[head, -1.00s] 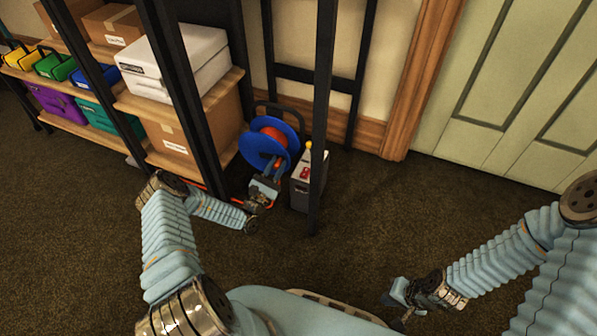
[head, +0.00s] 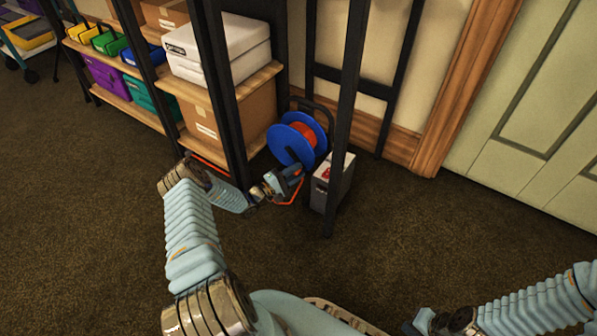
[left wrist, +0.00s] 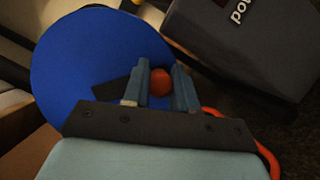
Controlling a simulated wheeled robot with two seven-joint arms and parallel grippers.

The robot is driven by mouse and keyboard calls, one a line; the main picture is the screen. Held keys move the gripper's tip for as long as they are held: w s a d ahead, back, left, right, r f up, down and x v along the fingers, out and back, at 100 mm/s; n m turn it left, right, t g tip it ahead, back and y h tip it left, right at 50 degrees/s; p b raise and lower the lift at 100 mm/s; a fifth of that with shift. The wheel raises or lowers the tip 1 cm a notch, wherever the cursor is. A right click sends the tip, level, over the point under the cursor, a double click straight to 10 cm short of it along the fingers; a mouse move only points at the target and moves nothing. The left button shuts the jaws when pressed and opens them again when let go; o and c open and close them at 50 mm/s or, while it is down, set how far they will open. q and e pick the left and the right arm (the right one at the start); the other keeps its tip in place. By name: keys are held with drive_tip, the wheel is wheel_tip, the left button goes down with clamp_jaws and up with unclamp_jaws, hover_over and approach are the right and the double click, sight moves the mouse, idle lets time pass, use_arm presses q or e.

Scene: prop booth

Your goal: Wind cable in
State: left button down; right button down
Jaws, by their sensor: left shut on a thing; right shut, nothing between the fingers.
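The cable reel has a blue drum (head: 284,147) with orange cable (head: 305,132) wound inside, on a black frame standing on the floor. In the left wrist view, the blue drum face (left wrist: 70,65) fills the upper left. My left gripper (head: 292,176) is at the near side of the reel, shut on its red-orange round knob (left wrist: 160,82), which shows between the fingers. Loose orange cable shows on the floor beside the shelf (head: 208,162) and beside the gripper in the left wrist view (left wrist: 262,152). My right gripper (head: 412,326) is low in the picture, shut and empty, away from the reel.
A grey box (head: 333,187) stands right of the reel, close to it; part of its lettering shows in the left wrist view (left wrist: 245,40). A black upright post (head: 345,120) stands in front. A shelf with cartons (head: 215,110) is at left. Carpet in front is clear.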

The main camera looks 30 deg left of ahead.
use_arm(q)
drive_tip(key=shift+a+f+m+g+y+p, duration=0.25)
drive_tip(key=shift+a+f+m+g, duration=0.35)
drive_tip(key=shift+m, duration=0.65)
drive_tip(key=shift+a+f+m+g+y+p, duration=0.15)
drive_tip(key=shift+a+f+m+g+p, duration=0.15)
drive_tip(key=shift+a+m, duration=0.85)
drive_tip(key=shift+a+f+m+g+y+p, duration=0.25)
drive_tip(key=shift+a+m+g, duration=0.3)
drive_tip(key=shift+m, duration=0.85)
drive_tip(key=c, duration=0.9)
unclamp_jaws()
drive_tip(key=p+v, duration=0.2)
drive_tip(key=v, duration=1.1)
drive_tip(key=shift+s+a, duration=0.15)
drive_tip(key=shift+s, duration=0.2)
drive_tip(key=shift+f, duration=0.1)
